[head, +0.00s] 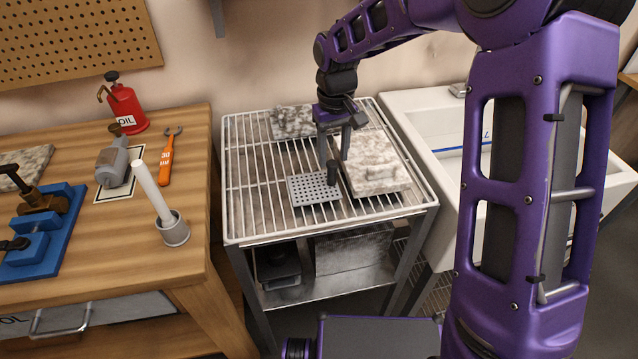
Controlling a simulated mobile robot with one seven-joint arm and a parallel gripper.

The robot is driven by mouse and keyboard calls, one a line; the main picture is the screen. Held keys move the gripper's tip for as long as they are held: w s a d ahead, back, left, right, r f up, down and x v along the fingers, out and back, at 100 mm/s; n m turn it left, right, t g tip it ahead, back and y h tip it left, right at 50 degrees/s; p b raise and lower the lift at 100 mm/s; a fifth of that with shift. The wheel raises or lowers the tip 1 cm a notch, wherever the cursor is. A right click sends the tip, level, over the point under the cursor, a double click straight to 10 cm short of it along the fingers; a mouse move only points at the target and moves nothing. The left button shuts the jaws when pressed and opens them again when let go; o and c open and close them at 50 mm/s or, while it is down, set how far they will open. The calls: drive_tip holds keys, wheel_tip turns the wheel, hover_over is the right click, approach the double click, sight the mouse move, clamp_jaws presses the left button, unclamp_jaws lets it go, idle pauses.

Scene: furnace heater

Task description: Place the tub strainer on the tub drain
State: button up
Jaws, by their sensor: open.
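The tub strainer (312,189) is a flat grey perforated plate with an upright black handle (332,174) near its right edge. It appears to lie on the wire rack of the metal stand. My gripper (334,164) points down over the handle, with its fingers apart and the top of the handle roughly between their tips. I cannot tell whether a finger touches it. The white tub (420,118) stands to the right of the rack. Its drain is not visible; my arm covers part of the tub.
A pale stone-like block (374,166) lies on the rack (250,170) close to the right of the strainer, and another slab (292,122) lies behind. The rack's left side is clear. A wooden workbench (120,255) with tools and a red oil can (127,108) stands at left.

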sight(332, 162)
wheel_tip(332, 162, down, 5)
drive_tip(key=shift+a+f+b, duration=0.1)
drive_tip(key=shift+f+b, duration=0.05)
drive_tip(key=shift+b, duration=0.15)
clamp_jaws()
idle(0.3)
